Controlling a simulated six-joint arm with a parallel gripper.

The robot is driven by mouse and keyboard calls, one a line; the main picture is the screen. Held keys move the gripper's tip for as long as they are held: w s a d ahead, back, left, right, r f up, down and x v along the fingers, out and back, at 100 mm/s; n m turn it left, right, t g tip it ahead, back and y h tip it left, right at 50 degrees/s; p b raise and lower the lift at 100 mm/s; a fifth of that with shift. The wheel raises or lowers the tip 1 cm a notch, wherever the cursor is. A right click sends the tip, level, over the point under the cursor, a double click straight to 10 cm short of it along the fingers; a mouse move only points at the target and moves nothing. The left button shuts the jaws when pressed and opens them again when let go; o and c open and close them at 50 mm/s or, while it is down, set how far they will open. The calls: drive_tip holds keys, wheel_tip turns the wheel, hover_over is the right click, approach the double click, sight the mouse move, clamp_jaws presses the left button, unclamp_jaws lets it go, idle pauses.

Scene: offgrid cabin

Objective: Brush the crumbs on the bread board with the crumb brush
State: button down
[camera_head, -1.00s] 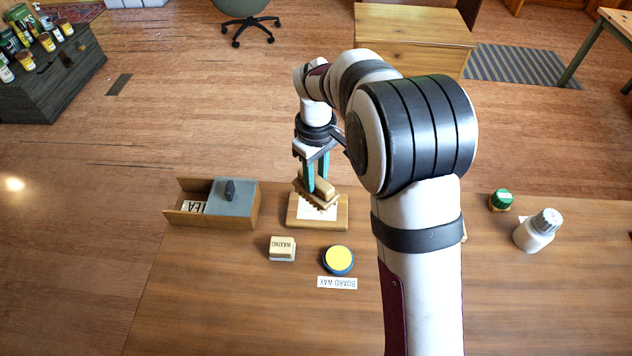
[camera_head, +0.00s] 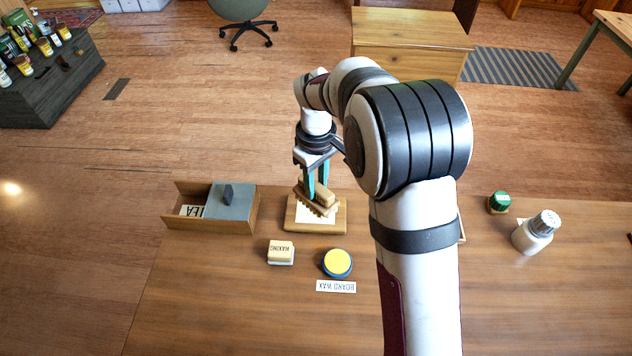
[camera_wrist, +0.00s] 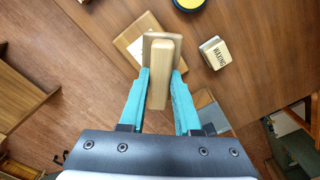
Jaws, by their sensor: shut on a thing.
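My gripper (camera_head: 316,182) is shut on the wooden crumb brush (camera_head: 318,200), its teal fingers on either side of the brush's handle. In the wrist view the brush (camera_wrist: 160,75) sits between the fingers of the gripper (camera_wrist: 160,82), pointing away from the wrist. The bread board (camera_head: 338,226) is a small wooden board with a white patch, lying on the table under the brush. In the wrist view part of the board (camera_wrist: 126,42) shows beside the brush. I cannot tell whether the bristles touch the board. No crumbs can be made out; the brush hides part of the board.
A tea box (camera_head: 238,216) with a grey lid stands left of the board. A waxing block (camera_head: 281,254), a yellow-topped tin (camera_head: 337,263) and a board wax label (camera_head: 336,287) are nearer. A white bottle (camera_head: 533,235) and green-capped jar (camera_head: 499,202) stand right.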

sight(315, 203)
drive_tip(key=shift+f, duration=2.7)
drive_tip(key=shift+w+f, duration=0.45)
drive_tip(key=shift+f, duration=0.05)
drive_tip(key=shift+w+f, duration=0.2)
drive_tip(key=shift+w, duration=2.8)
drive_tip(key=shift+s, duration=3.2)
drive_tip(key=shift+s+a, duration=0.1)
drive_tip(key=shift+s, duration=0.2)
drive_tip(key=shift+w, duration=3.45)
drive_tip(key=shift+s, duration=3.45)
drive_tip(key=shift+w+r, duration=0.1)
drive_tip(key=shift+r, duration=4)
